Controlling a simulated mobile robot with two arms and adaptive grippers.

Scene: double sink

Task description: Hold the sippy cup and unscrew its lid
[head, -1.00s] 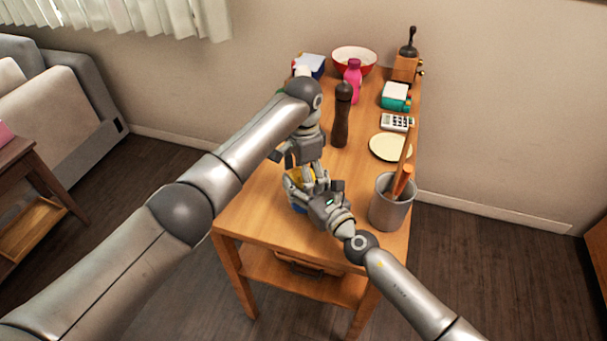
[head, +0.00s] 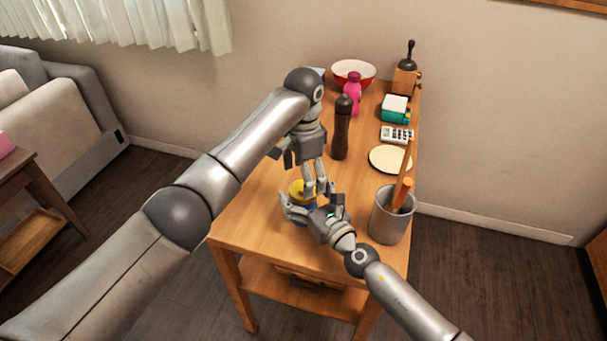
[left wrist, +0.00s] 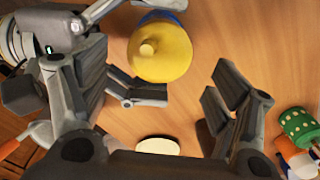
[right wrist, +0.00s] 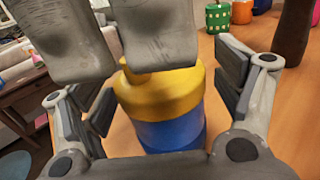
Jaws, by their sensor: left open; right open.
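The sippy cup has a blue body and a yellow lid (head: 297,188) with a small spout. It stands upright near the front of the wooden table; the lid shows from above in the left wrist view (left wrist: 160,52). My right gripper (head: 310,208) is open at the cup's near side; in the right wrist view the blue body (right wrist: 168,134) shows between its spread fingers. My left gripper (head: 317,184) is open and empty, pointing down just beside the lid. Its fingers cross the top of the right wrist view and hide part of the lid. Contact with the cup is unclear.
A grey utensil holder (head: 391,222) stands close to the right gripper. A dark pepper mill (head: 341,130) stands behind the left gripper. A cream plate (head: 389,159), calculator (head: 396,135), pink bottle (head: 353,92) and red bowl (head: 352,73) lie farther back. The front left tabletop is clear.

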